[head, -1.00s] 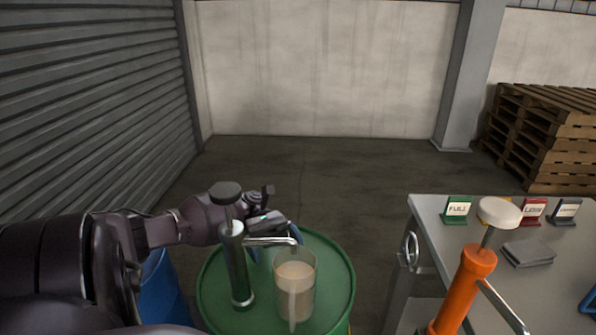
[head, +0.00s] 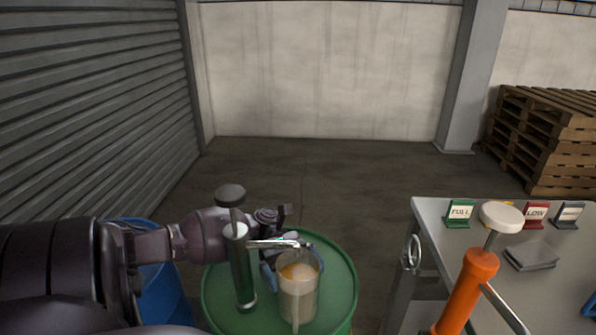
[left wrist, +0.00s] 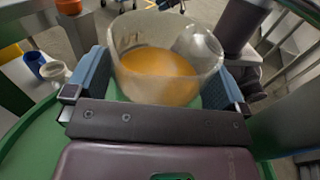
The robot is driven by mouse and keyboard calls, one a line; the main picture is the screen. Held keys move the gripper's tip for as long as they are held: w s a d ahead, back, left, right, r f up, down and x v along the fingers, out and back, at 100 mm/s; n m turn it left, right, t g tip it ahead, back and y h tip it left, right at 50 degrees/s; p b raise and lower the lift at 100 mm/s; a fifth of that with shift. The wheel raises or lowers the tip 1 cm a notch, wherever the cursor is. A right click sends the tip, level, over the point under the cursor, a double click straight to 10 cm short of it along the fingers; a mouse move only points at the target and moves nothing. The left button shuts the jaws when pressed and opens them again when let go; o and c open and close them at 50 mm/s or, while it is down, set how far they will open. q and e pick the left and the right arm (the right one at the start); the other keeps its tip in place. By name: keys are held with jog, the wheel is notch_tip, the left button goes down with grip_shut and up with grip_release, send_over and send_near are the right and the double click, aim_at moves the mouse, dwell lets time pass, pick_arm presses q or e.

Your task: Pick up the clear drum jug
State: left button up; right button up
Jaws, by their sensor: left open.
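The clear drum jug (head: 298,290) stands upright on the green drum (head: 338,310), under the spout of the green hand pump (head: 241,268). Through its wall I see orange-tan contents. In the left wrist view the jug (left wrist: 165,75) sits between the two blue fingers of my left gripper (left wrist: 155,88), one on each side. The gripper is open, and I cannot tell whether either finger touches the wall. In the head view my left gripper (head: 292,262) is at the jug's far left side, partly hidden by pump and jug. My right gripper is not in view.
The green pump stands close to the jug on the drum top. A blue drum (head: 165,285) is at the left. On the right are a grey table (head: 430,215) with small signs (head: 459,212) and an orange pump (head: 468,290). Wooden pallets (head: 545,140) stand behind.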

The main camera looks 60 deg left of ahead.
pick_arm(q)
jog(key=shift+r, duration=0.1)
jog(key=c, duration=1.5)
